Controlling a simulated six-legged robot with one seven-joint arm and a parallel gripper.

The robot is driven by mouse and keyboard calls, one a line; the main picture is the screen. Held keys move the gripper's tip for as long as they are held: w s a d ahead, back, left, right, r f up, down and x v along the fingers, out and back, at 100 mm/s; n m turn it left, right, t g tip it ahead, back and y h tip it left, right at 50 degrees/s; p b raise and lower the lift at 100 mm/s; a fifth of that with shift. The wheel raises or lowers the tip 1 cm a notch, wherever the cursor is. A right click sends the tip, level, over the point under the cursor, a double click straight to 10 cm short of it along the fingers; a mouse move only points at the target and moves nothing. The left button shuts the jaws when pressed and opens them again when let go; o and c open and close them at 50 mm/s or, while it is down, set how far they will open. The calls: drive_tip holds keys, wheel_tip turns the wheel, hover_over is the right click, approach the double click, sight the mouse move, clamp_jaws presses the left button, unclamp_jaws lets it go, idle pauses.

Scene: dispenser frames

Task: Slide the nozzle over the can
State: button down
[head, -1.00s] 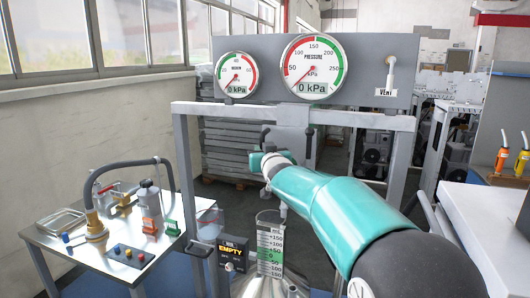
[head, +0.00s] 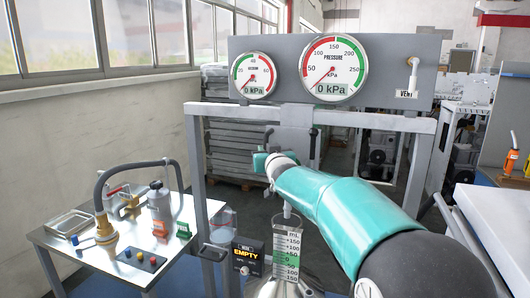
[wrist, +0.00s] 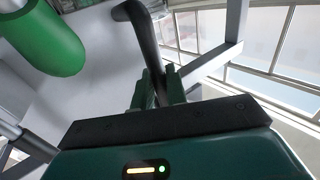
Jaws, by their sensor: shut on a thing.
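My gripper (head: 265,160) is at the crossbar of the grey dispenser frame (head: 360,120). In the wrist view its green fingers (wrist: 157,88) are shut on a dark curved handle (wrist: 140,35). A short grey nozzle tip (head: 288,208) points down below my wrist, above a clear graduated scale marked mL (head: 288,250). A pale metallic rounded top (head: 275,288), possibly the can, shows at the bottom edge, mostly cut off. I cannot tell how the nozzle and can line up. My teal arm hides part of the frame.
Both gauges, small (head: 254,77) and large (head: 333,72), read 0 kPa. A black box (head: 247,256) reads EMPTY. A side table (head: 90,262) at left holds a hose, a bottle and buttons. A white-topped bench (head: 490,220) stands at right.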

drive_tip(key=c, duration=1.5)
unclamp_jaws()
drive_tip(key=shift+s+r, duration=0.1)
drive_tip(key=shift+s, duration=0.05)
drive_tip(key=s+d, duration=0.2)
drive_tip(key=s, duration=1.1)
drive_tip(key=shift+s+d, duration=0.15)
drive_tip(key=shift+d, duration=0.2)
